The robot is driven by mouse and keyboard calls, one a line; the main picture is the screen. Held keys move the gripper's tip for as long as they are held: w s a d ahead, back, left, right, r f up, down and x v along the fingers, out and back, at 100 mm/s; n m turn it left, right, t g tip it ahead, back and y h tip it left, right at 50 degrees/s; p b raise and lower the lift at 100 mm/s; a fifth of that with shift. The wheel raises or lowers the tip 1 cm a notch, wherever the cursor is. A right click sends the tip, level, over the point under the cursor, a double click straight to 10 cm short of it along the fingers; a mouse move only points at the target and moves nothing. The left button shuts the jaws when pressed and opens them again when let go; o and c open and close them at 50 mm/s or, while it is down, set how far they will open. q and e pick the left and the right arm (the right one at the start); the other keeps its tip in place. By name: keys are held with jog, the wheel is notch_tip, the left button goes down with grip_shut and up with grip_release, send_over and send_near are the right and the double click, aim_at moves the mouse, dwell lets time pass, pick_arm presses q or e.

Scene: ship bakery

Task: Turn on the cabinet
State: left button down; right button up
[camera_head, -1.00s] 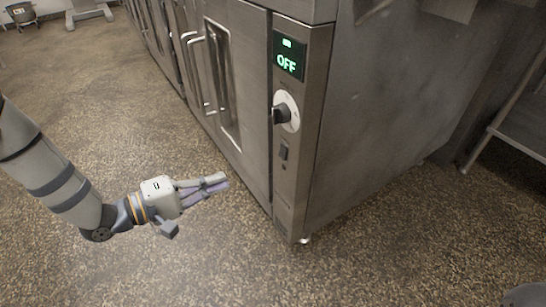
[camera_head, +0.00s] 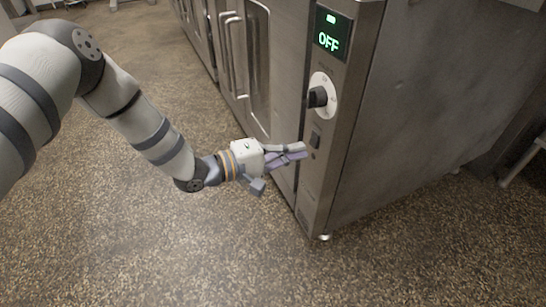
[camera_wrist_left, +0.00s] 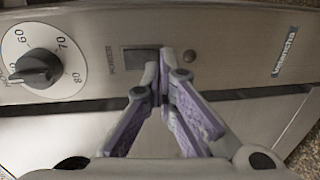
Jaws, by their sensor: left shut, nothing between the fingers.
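The steel cabinet (camera_head: 390,130) stands at the right, and its display (camera_head: 332,34) reads OFF in green. Below the display are a black dial on a white plate (camera_head: 320,96) and a dark rocker switch (camera_head: 315,140). My left gripper (camera_head: 303,151) is shut and empty, close to the panel just below the switch. In the left wrist view, the switch (camera_wrist_left: 140,60) has a POWER label beside it and is partly covered by the fingertips (camera_wrist_left: 160,66). The dial (camera_wrist_left: 38,66) is at left there. I cannot tell whether the fingers touch the panel. My right gripper is out of view.
The cabinet's glazed door with handles (camera_head: 232,58) is left of the panel. More steel fronts (camera_head: 196,28) run back from it. The speckled floor (camera_head: 180,240) in front is clear.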

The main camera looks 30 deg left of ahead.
pick_arm(q)
jog(key=shift+x, duration=0.75)
jog(key=shift+w+d+f, duration=0.1)
jog(key=shift+w+d, duration=0.15)
jog(key=shift+w, duration=0.05)
jog(key=shift+s, duration=0.1)
